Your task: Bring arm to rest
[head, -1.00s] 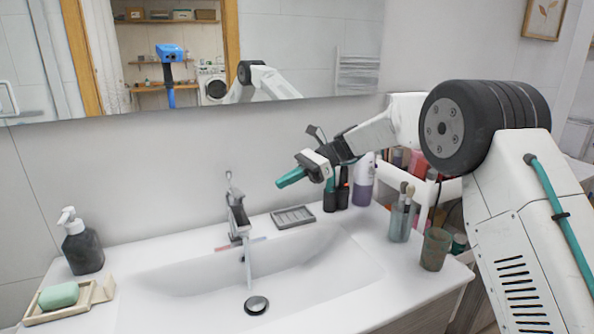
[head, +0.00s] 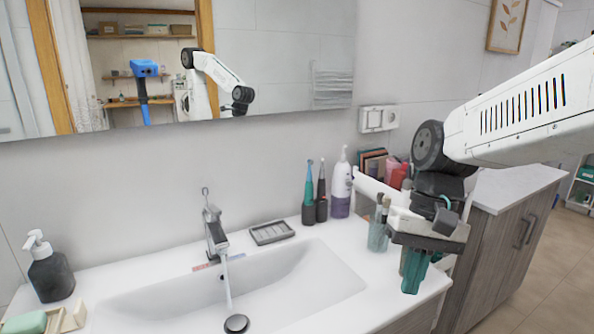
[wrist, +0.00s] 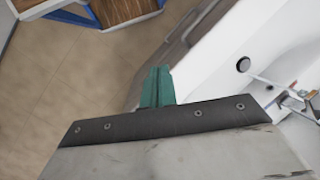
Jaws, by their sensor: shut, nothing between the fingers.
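My gripper (head: 415,272) points down with its teal fingers together, at the right end of the sink counter in the head view. In the wrist view my gripper (wrist: 157,75) shows its teal fingers closed with nothing between them. It hides part of the cup behind it and the counter's right corner. My white arm reaches in from the right edge of the head view.
A cup of brushes (head: 378,236) stands just left of my gripper. Two electric toothbrushes (head: 315,195) and a purple-white bottle (head: 341,188) stand behind. The faucet (head: 214,235) runs into the sink (head: 290,283).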

